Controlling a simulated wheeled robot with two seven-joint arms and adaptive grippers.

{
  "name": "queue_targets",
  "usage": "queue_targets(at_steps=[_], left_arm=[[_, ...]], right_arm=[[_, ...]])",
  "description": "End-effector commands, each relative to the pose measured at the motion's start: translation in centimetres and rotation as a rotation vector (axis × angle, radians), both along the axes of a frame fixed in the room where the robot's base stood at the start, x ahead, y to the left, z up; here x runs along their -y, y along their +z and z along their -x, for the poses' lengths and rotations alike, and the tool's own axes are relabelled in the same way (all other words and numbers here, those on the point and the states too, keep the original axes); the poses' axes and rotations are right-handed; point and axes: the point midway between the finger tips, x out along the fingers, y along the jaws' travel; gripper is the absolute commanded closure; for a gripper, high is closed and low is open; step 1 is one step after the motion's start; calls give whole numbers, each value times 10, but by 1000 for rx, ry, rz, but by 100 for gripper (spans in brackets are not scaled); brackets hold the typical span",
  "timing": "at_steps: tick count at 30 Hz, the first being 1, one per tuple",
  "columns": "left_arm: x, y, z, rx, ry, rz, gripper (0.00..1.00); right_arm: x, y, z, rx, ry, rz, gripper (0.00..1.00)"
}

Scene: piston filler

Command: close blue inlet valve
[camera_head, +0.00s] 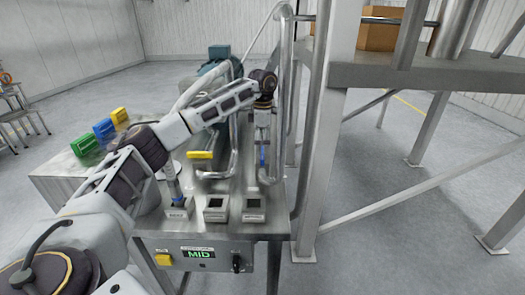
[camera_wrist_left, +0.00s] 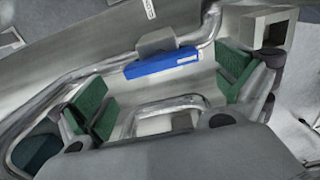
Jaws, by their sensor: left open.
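The blue inlet valve's handle (camera_head: 262,157) is a small blue bar on the steel pipework at the right side of the machine table. In the left wrist view the blue handle (camera_wrist_left: 163,64) lies across the gap between the fingers, with a grey valve part above it. My left gripper (camera_head: 263,138) points down over the handle from the raised wrist. In the wrist view my left gripper (camera_wrist_left: 165,90) is open, its green pads on either side of the handle and apart from it. My right gripper is not in view.
A yellow valve handle (camera_head: 200,155) sits left of the blue one. Vertical pipes (camera_head: 289,90) and a thick steel post (camera_head: 326,110) stand close to the right. A control panel (camera_head: 205,258) reading MID is at the front. Coloured bins (camera_head: 103,128) stand at the left.

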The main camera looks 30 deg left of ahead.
Motion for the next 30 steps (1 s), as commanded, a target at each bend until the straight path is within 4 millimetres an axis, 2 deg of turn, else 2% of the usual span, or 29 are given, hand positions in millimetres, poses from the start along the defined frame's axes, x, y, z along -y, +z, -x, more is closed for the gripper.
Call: queue_targets(at_steps=[3, 9, 22, 30], left_arm=[[0, -14, 1, -3, 0, -1, 0], [0, -31, 0, -1, 0, 0, 0], [0, -37, 0, 0, 0, 0, 0], [0, -37, 0, 0, 0, 0, 35]], right_arm=[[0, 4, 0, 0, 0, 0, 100], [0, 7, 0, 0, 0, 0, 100], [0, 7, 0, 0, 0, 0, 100], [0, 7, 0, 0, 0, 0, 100]])
